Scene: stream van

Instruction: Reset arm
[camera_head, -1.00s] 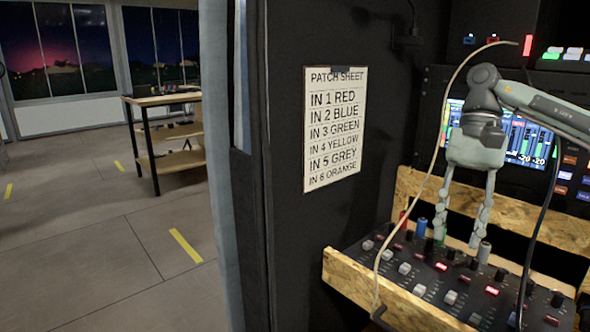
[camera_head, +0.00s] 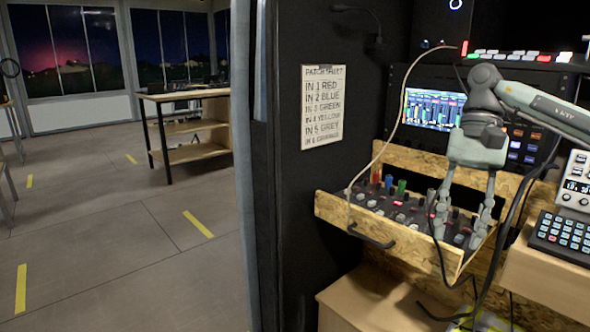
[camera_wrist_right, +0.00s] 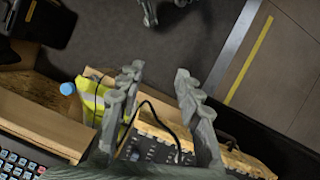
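My right gripper (camera_head: 458,240) is open, with its fingers pointing down over the right part of the mixer. Nothing shows between the fingers. In the right wrist view its fingertips (camera_wrist_right: 157,75) are wide apart. The mixer (camera_head: 385,205) lies in a chipboard tray (camera_head: 395,238), with red (camera_head: 376,177), blue (camera_head: 388,184) and green (camera_head: 401,188) plugs and a grey one (camera_head: 431,197) upright at its back. In the head view no left arm shows. A grey jointed part at the top edge of the right wrist view may be my left gripper, mostly cut off.
A patch sheet (camera_head: 322,107) hangs on the dark wall. A pale cable (camera_head: 402,100) arcs to the tray and dark cables hang near my right gripper. A keypad device (camera_head: 563,238) stands on a wooden ledge at right. Open floor (camera_head: 110,230) lies at left, with a workbench (camera_head: 190,130) behind.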

